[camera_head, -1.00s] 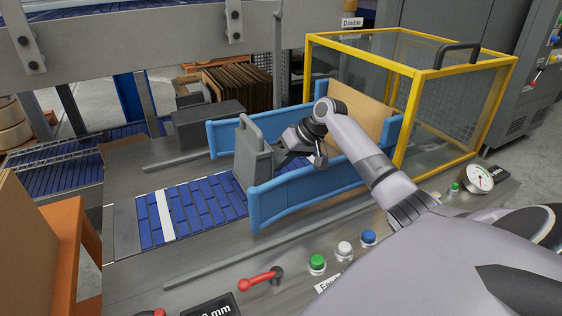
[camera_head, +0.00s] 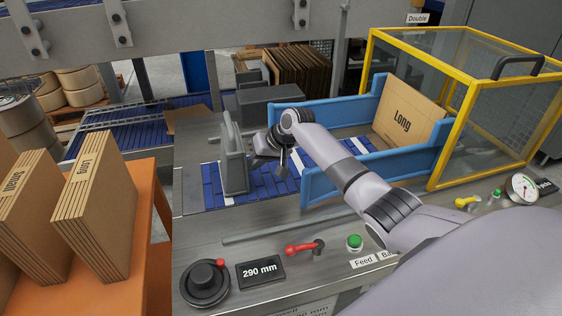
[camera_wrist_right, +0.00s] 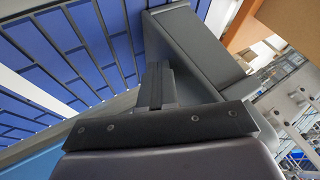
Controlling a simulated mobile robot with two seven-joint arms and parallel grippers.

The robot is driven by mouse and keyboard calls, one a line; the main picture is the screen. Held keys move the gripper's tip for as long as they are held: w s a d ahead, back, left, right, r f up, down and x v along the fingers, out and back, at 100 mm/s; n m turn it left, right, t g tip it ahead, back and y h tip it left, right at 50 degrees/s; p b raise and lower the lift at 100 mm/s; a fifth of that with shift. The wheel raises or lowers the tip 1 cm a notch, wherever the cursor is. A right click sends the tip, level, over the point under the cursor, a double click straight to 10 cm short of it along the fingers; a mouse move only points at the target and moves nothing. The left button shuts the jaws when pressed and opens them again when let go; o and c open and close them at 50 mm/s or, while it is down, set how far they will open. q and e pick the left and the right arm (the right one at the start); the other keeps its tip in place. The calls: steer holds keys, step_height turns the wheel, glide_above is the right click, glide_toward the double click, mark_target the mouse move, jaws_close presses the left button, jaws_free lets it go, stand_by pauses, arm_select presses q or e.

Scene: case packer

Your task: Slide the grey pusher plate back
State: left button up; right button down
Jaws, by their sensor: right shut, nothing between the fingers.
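The grey pusher plate (camera_head: 233,165) stands upright across the blue belt (camera_head: 270,185), to the left of the open end of the blue side guides. Its tall handle shows on top. My right gripper (camera_head: 257,158) is low over the belt, just right of the plate, on its guide side. In the right wrist view its shut, empty fingers (camera_wrist_right: 155,85) point at the grey plate (camera_wrist_right: 195,55). I cannot tell whether they touch it. My left gripper is not in view.
Blue side guides (camera_head: 325,184) flank a carton marked Long (camera_head: 402,115) inside a yellow-framed guard (camera_head: 432,120). A red lever (camera_head: 300,248), a green button (camera_head: 354,242) and a 290 mm display (camera_head: 261,271) line the front. Flat cartons (camera_head: 95,205) stand on an orange rack at left.

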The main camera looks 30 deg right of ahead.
steer(key=w+a, duration=0.1)
steer(key=a, duration=0.1)
steer(key=w+a, duration=0.1)
steer(key=a, duration=0.2)
steer(key=w+a, duration=0.1)
steer(key=a, duration=0.2)
steer(key=shift+a, duration=0.15)
steer(key=shift+w+a, duration=0.15)
steer(key=shift+a, duration=0.5)
